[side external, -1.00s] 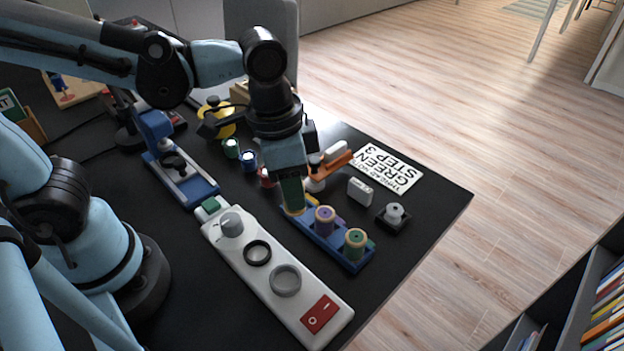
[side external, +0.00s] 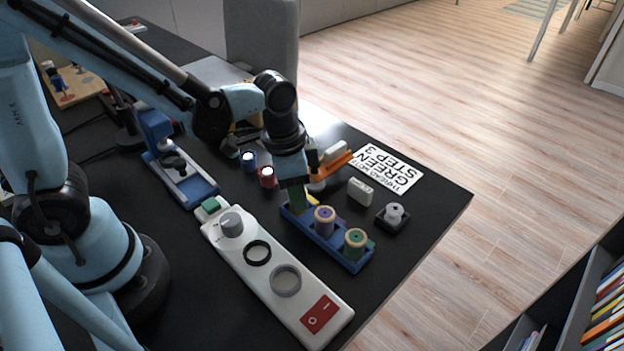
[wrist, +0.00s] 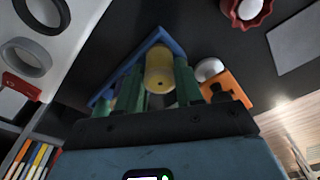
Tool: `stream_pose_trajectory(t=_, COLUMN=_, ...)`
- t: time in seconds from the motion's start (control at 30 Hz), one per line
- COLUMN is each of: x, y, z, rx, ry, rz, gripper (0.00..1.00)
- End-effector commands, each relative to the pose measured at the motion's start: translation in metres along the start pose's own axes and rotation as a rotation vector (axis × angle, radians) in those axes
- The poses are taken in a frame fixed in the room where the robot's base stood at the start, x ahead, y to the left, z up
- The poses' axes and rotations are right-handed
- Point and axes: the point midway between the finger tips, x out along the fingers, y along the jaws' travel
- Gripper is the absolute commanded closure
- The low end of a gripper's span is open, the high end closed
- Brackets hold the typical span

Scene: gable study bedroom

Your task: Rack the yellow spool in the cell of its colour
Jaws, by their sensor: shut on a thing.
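The yellow spool (wrist: 160,72) is between the green fingers of my gripper (wrist: 161,80) in the wrist view. My gripper (side external: 297,200) is shut on it at the far-left end of the blue rack (side external: 328,246), beside the purple spool. The fingers hide most of the yellow spool in the side view. I cannot tell whether it rests on the cell floor. A purple spool (side external: 324,221) stands in the middle of the rack and a green spool (side external: 355,243) stands at its near end. The rack also shows in the wrist view (wrist: 171,41).
A white control panel (side external: 270,272) with rings and a red switch lies in front of the rack. An orange-and-white item (side external: 333,163), a small white box (side external: 360,191) and a grey knob on a black base (side external: 393,216) stand behind and right. A printed card (side external: 385,167) lies farther back.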

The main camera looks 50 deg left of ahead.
Motion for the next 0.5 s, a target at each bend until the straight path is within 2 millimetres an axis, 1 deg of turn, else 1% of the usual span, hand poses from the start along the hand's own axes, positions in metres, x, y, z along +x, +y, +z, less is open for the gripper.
stream_pose_trajectory(t=0.37, x=0.0031, y=0.0001, z=0.0003, rx=0.000, ry=0.000, rz=0.000, gripper=0.94)
stream_pose_trajectory(t=0.4, x=0.0038, y=0.0001, z=0.0004, rx=0.000, ry=0.000, rz=0.000, gripper=0.63)
stream_pose_trajectory(t=0.47, x=0.0034, y=0.0001, z=0.0005, rx=0.000, ry=0.000, rz=0.000, gripper=0.53)
stream_pose_trajectory(t=0.5, x=0.0034, y=0.0001, z=0.0005, rx=0.000, ry=0.000, rz=0.000, gripper=0.47)
